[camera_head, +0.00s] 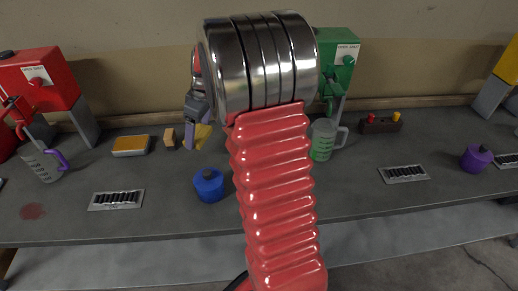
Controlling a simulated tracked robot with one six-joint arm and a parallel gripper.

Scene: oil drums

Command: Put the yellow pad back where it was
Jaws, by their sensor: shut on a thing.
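My gripper (197,122), grey and purple, shows just left of my arm's metal rings. It points down and is shut on a yellow pad (203,136), of which only a part shows below the jaws. I cannot tell whether the pad touches the bench. A flat orange-yellow block with pale sides (131,145) lies on the bench to the left. A small tan wooden block (170,138) stands between it and the gripper.
The grey bench (270,204) holds a blue pot (208,185) in front of the gripper. A green-marked jug (323,140), a purple-handled jug (42,162), a red dispenser (40,78) and a green dispenser (338,62) stand around. My arm hides the bench's middle.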

